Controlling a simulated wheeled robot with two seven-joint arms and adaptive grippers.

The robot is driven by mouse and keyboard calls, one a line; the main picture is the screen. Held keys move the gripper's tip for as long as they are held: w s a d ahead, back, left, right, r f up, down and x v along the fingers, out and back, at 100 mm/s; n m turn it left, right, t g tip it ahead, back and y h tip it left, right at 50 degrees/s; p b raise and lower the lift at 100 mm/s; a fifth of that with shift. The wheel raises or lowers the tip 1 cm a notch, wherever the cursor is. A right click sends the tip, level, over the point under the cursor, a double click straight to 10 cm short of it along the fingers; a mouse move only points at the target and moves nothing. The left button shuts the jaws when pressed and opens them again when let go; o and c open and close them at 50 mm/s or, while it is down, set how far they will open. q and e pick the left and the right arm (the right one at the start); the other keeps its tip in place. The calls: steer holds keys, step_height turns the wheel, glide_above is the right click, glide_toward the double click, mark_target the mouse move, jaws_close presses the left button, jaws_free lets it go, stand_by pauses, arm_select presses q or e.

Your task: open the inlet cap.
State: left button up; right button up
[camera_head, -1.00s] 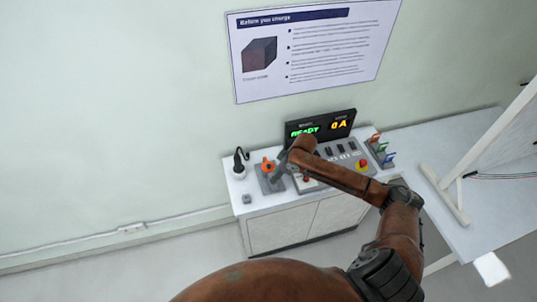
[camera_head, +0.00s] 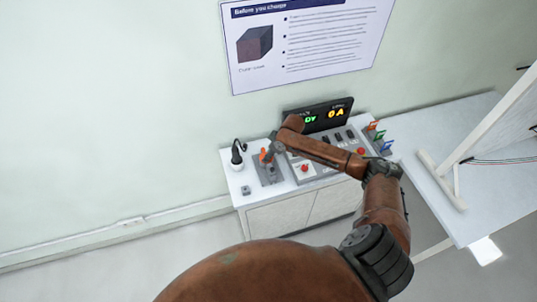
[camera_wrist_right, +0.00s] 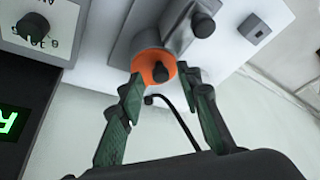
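The inlet cap appears to be the round orange part (camera_wrist_right: 146,62) with a black knob (camera_wrist_right: 160,74) at its middle, on a grey mount (camera_wrist_right: 160,22). In the head view the orange part (camera_head: 264,156) shows at the left of the console, partly behind my gripper. My right gripper (camera_wrist_right: 162,82) is open in the right wrist view, its two green fingers apart with tips on either side of the orange part's near end. I cannot tell whether they touch it. In the head view the right gripper (camera_head: 270,153) is small and partly hidden. My left gripper is not in view.
A black plug with a cable (camera_head: 237,155) stands left of the mount on the white cabinet (camera_head: 238,186). A small grey block (camera_head: 246,190) lies in front. A display (camera_head: 320,114) stands behind the console. Coloured clips (camera_head: 377,136) stand at right. A poster (camera_head: 305,40) hangs behind.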

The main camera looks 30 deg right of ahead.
steer(key=c, duration=0.8)
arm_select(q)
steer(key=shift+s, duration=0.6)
arm_select(e)
jaws_close()
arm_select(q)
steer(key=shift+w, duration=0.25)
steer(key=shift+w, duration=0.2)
